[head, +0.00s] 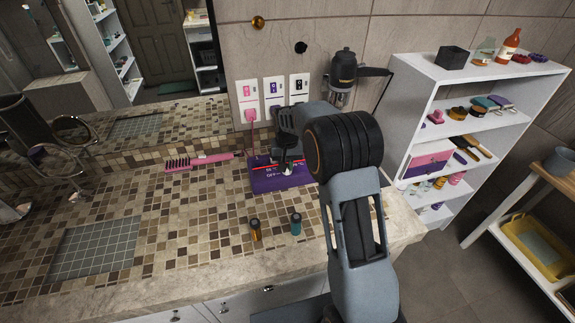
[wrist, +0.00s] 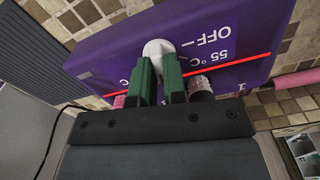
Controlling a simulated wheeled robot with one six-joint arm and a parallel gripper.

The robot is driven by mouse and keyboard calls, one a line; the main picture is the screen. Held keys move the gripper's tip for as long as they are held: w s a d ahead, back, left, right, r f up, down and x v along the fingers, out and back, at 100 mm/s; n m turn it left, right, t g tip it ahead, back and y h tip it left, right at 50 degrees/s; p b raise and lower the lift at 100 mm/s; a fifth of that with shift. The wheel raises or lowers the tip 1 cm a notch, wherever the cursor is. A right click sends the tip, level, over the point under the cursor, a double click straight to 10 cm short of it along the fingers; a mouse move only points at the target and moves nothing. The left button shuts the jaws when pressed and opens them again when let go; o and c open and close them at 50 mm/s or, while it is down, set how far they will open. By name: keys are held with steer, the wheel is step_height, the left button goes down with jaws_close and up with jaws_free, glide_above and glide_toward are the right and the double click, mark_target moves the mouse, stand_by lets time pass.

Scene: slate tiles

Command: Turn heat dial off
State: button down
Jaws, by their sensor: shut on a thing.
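A purple heater box (head: 265,183) sits on the mosaic counter against the back wall. It fills the upper part of the wrist view (wrist: 110,62), with white OFF and 55 °C marks and a red line. A white round dial (wrist: 157,48) stands out from its face. My gripper (wrist: 158,66) is shut on this dial, with one green finger on each side. The dial's pointer is hidden, so its setting cannot be told. In the head view my gripper (head: 288,165) reaches the box's front, and my arm covers its right part.
A ribbed grey knob (wrist: 200,86) is close to the right finger. A pink comb (head: 198,161) lies left of the box. An amber bottle (head: 255,229) and a teal bottle (head: 296,223) stand in front. A pink plug (head: 251,116) is in the wall outlet.

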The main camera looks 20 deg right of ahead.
steer(key=n, duration=0.6)
steer(key=shift+a+n+b, duration=0.1)
steer(key=shift+n+b, duration=0.2)
steer(key=n, duration=0.6)
steer(key=shift+a, duration=0.1)
steer(key=n, duration=0.3)
steer(key=shift+s+n+b, duration=0.1)
steer(key=shift+n+b, duration=0.2)
steer(key=shift+n, duration=2)
steer(key=c, duration=1.2)
jaws_free()
steer(key=shift+s, duration=0.1)
steer(key=shift+r, duration=0.1)
